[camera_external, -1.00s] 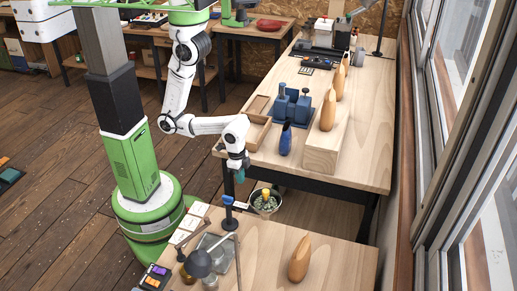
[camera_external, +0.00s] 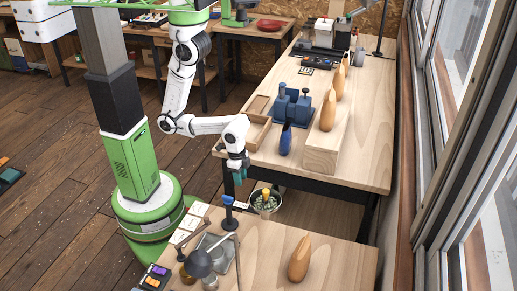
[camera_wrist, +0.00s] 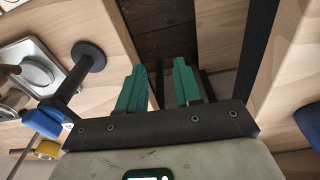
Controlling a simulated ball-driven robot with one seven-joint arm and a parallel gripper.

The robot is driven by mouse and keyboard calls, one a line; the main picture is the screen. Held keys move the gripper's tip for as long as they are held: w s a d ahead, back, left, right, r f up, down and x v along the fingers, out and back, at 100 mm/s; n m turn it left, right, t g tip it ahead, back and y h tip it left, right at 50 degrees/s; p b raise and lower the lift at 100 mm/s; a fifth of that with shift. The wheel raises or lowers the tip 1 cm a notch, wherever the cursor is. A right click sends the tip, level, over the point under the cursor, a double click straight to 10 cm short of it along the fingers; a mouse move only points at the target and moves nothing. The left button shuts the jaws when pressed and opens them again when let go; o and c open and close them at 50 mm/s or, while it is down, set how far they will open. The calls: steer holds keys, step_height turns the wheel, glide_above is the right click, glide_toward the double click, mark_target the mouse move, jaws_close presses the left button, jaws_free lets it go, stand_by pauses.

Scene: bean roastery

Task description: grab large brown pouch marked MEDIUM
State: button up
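Several orange-brown, upright, pouch-like shapes show in the external view. One (camera_external: 300,258) stands on the near table, one (camera_external: 328,110) stands on the pale wooden block on the long table, and others (camera_external: 339,82) stand behind it. No MEDIUM marking is legible, so I cannot tell which is the named pouch. My gripper (camera_external: 239,178) hangs by the gap between the two tables, apart from all of them. In the wrist view its teal fingers (camera_wrist: 158,82) are apart with nothing between them, and no brown pouch shows there.
A dark blue pouch-like item (camera_external: 285,139) and a blue device (camera_external: 291,105) stand on the long table (camera_external: 365,165). A wooden tray (camera_external: 258,131) lies at its left edge. The near table's middle is clear.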

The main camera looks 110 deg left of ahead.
steer(key=o, duration=0.9)
steer(key=shift+c, duration=0.2)
steer(key=w+a+n+t+y+b, duration=0.1)
steer(key=w+n+y+b, duration=0.2)
steer(key=w+n, duration=1.45)
steer(key=g+h+b, duration=0.2)
steer(key=h+b, duration=0.1)
steer(key=b, duration=0.1)
glide_toward(302, 250)
steer(key=shift+a+f, duration=0.25)
steer(key=shift+a, duration=0.7)
steer(key=shift+s+d, duration=0.1)
steer(key=shift+d, duration=0.2)
steer(key=f, duration=0.3)
steer(key=f+p, duration=0.1)
steer(key=f, duration=0.6)
steer(key=shift+d+f+p, duration=0.25)
steer(key=shift+d+p, duration=0.05)
steer(key=shift+f, duration=0.25)
steer(key=shift+c, duration=0.3)
